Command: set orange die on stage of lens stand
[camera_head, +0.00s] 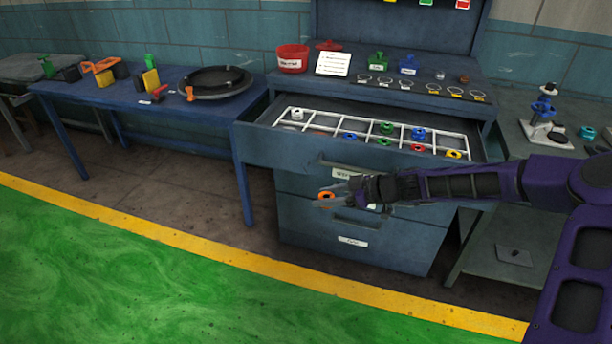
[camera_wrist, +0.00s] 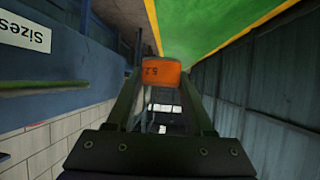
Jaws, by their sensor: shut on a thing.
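My gripper (camera_head: 342,193) is shut on the orange die (camera_head: 326,197), a small ring-shaped piece, and holds it in the air in front of the cabinet's drawers. In the wrist view the die (camera_wrist: 161,72) shows between the fingertips, with small dark marking on its side. The lens stand (camera_head: 545,118) is on the grey table at the right, with a white base, a dark upright and blue parts on it. My gripper is well to the left of the stand and lower. The stand's stage is too small to make out clearly.
The open drawer (camera_head: 270,150) has a white divided grid with several coloured rings and juts out above my gripper. The grey side table (camera_head: 512,128) also holds a teal round piece (camera_head: 586,132). A blue table (camera_head: 75,87) with tools stands at the left. The green floor (camera_head: 150,290) is clear.

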